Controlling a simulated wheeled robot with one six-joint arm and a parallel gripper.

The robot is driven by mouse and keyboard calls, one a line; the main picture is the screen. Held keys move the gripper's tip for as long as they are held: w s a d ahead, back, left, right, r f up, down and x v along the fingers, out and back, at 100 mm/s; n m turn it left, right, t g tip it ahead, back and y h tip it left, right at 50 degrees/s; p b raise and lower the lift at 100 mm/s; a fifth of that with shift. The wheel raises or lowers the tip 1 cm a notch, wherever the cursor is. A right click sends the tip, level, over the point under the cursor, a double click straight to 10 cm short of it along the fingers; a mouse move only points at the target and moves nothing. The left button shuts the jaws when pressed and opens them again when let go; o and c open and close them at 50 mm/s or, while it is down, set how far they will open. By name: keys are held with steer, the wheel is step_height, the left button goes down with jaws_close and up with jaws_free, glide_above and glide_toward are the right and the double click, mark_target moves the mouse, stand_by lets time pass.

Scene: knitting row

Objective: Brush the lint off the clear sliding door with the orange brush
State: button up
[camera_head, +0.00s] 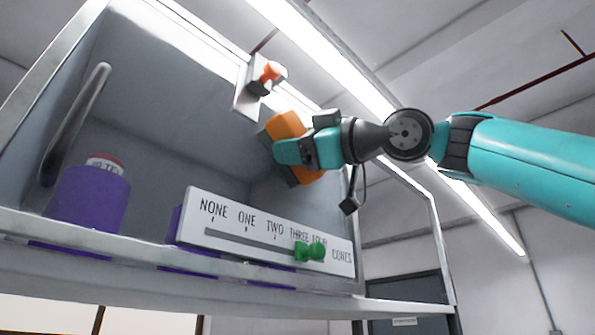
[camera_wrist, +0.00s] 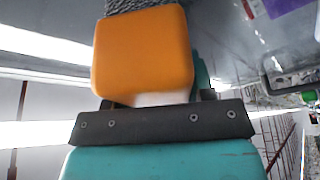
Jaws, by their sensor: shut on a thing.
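My gripper (camera_head: 288,146) is shut on the orange brush (camera_head: 286,124), which also fills the upper middle of the wrist view (camera_wrist: 143,50). The brush is held up at the right part of the clear sliding door (camera_head: 165,85), its dark bristle side towards the pane. A strip of grey bristles shows at the brush's far edge in the wrist view. I cannot tell whether the bristles touch the door. The door has a long dark handle (camera_head: 74,125) at its left. I cannot make out any lint on the pane.
A plate with an orange knob (camera_head: 270,71) juts out just above the brush. Below, a white scale marked in cones (camera_head: 222,234) has a green knob (camera_head: 309,251) near FOUR. A purple cone (camera_head: 88,200) stands at left. Open room lies to the right.

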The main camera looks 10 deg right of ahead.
steer(key=s+d+b, duration=0.1)
steer(key=s+d, duration=0.4)
steer(key=s, duration=0.2)
steer(key=shift+s+d, duration=0.15)
stand_by(0.7)
